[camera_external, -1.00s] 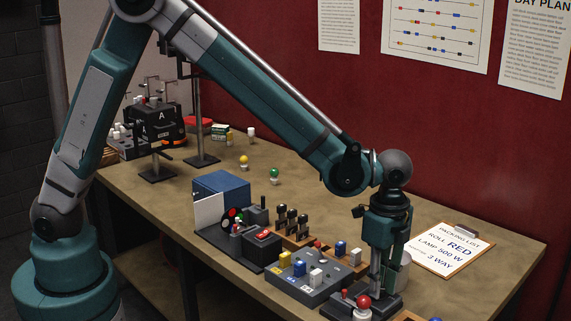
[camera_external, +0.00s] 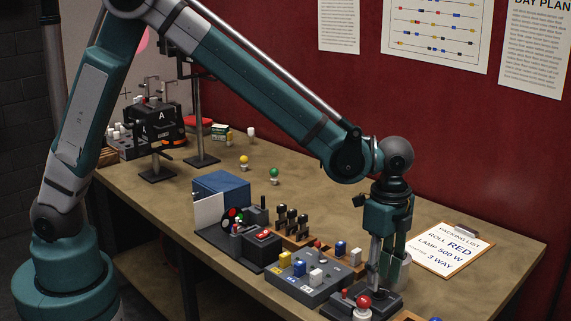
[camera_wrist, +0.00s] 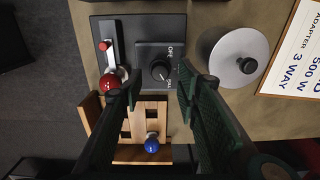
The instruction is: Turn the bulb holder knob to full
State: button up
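The bulb holder (camera_wrist: 140,28) is a dark base holding a red bulb (camera_wrist: 109,82) and a small lever. Its round black knob (camera_wrist: 160,70) sits on a grey plate with OFF above right and a partly legible FULL below right. The knob's light mark appears on its lower right side, towards FULL, but is too small to be sure. My gripper (camera_wrist: 158,86) is open in the wrist view, its fingers apart on either side of the knob and not visibly touching it. In the external view my gripper (camera_external: 386,268) is over the holder, and the knob is hidden.
The packing list clipboard (camera_external: 444,247) lies right.

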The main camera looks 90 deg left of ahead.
aim_at(379, 289)
notch_tip(379, 289, up, 9)
dwell(0.5)
jog(key=shift+w+p, duration=0.1)
jog(key=shift+p, duration=0.4)
notch_tip(379, 289, down, 4)
jog(key=n+p, duration=0.3)
jog(key=p, duration=0.4)
jog(key=shift+f, duration=0.2)
jog(key=shift+f, duration=3.75)
jog(key=c, duration=0.9)
